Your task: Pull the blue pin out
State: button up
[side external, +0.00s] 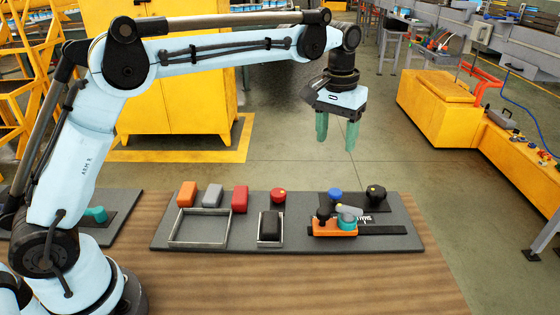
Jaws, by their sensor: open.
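A blue round-topped piece (335,194), which looks like the blue pin, stands near the back of the grey board (160,240) on its right half. How deep it sits cannot be seen. My gripper (336,138) hangs above and behind it in the picture, pointing down. Its two green fingers are apart with nothing between them. The gripper is well clear of the board and touches nothing.
Beside the pin are a black knob (376,193), a grey piece (348,210) and an orange block (326,228) with a teal knob (347,220). A red knob (278,196), colored blocks and a metal frame (172,228) lie left. The wooden table front (330,285) is clear.

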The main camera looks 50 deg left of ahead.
aim_at(336, 190)
jog(key=shift+g, duration=0.3)
jog(key=f, duration=0.4)
jog(key=w+f, duration=0.1)
jog(key=f, duration=0.4)
jog(key=d+f, duration=0.1)
jog(key=f, duration=0.3)
jog(key=shift+w+f, duration=0.15)
jog(key=shift+f, duration=0.25)
grip_shut()
